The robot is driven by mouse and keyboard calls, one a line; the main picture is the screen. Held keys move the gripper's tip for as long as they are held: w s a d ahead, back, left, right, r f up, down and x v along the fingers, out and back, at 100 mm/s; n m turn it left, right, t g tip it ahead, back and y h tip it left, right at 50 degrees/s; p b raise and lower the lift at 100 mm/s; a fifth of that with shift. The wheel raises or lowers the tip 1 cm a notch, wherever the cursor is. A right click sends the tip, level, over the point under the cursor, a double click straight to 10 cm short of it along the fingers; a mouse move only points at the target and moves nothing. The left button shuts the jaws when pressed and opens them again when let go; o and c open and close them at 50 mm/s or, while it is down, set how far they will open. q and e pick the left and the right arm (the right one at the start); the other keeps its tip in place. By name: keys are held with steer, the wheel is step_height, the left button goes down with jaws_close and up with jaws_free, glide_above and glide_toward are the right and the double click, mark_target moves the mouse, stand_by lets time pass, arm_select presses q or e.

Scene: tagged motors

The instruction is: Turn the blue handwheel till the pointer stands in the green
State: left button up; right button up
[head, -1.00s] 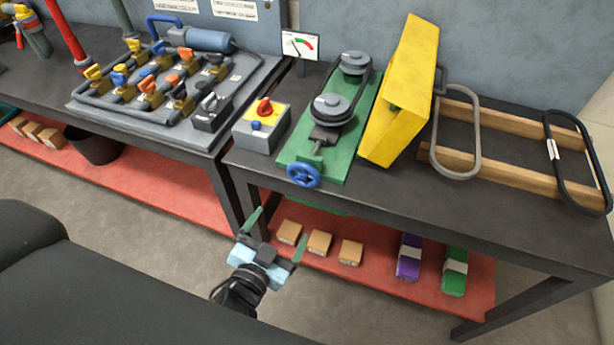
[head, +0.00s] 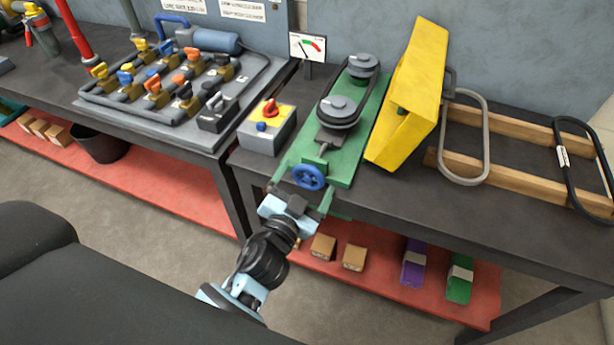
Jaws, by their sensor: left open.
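The blue handwheel (head: 309,177) sits at the front end of a green base plate (head: 348,158) on the bench. Two grey pulleys with a dark belt are mounted on the plate. A small gauge (head: 307,46) with red and green marks stands behind; its pointer is too small to read surely. My left gripper (head: 301,192) is open at the bench's front edge, with its fingers on either side of the handwheel's front. I cannot tell whether they touch it. My right gripper is not in view.
A grey box with a red knob (head: 268,126) stands left of the plate. A yellow guard (head: 410,95) stands close on its right. Spare belts (head: 464,137) lie on wooden bars further right. Boxes lie on the red lower shelf (head: 380,274).

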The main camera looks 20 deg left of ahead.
arm_select(q)
steer(key=shift+w, duration=0.75)
steer(key=shift+c, duration=0.4)
steer(key=c, duration=0.9)
steer(key=shift+m, duration=0.4)
steer(key=m, duration=0.4)
steer(key=shift+p, duration=0.3)
steer(key=shift+m, duration=0.7)
